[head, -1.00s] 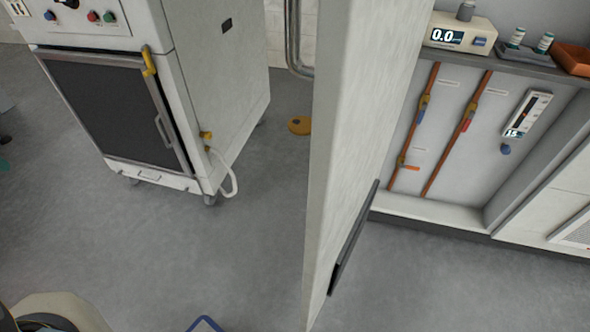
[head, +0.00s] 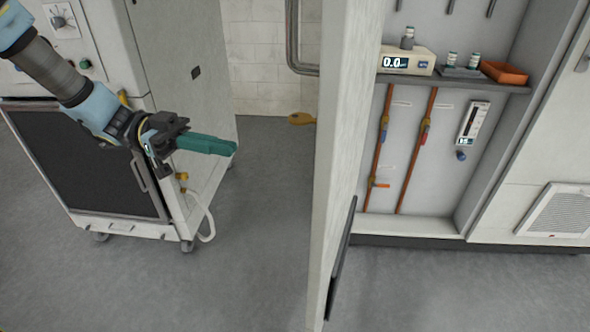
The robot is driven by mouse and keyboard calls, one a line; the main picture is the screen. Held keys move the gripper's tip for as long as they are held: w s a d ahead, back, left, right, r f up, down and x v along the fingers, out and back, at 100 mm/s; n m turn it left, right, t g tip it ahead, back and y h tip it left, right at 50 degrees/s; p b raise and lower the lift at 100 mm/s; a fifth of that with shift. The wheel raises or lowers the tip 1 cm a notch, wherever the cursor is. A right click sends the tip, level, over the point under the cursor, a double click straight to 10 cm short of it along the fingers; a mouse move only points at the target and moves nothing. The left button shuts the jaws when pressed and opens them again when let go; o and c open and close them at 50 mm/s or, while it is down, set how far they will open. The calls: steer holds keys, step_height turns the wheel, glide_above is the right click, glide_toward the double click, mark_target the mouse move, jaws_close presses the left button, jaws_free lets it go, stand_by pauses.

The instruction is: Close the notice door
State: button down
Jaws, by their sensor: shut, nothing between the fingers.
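The notice door (head: 343,150) is a tall pale panel in the middle of the head view, seen nearly edge-on. It stands open, swung out from the lit cabinet (head: 420,165) on the right. A dark flat piece (head: 341,258) sits low on its right face. My gripper (head: 234,149) has teal fingers that are shut and empty. It is left of the door, pointing right, with a gap between the fingertips and the door. The door's top and its notice are out of view.
A white wheeled machine (head: 195,120) with a dark front stands behind my arm at left. Inside the cabinet are a shelf with a scale (head: 406,61), an orange tray (head: 504,73) and copper pipes. The grey floor (head: 245,275) before the door is clear.

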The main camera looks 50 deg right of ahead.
steer(key=p+x, duration=0.2)
steer(key=x, duration=1.2)
steer(key=shift+a+p, duration=0.15)
steer(key=shift+p, duration=0.25)
steer(key=shift+s, duration=0.15)
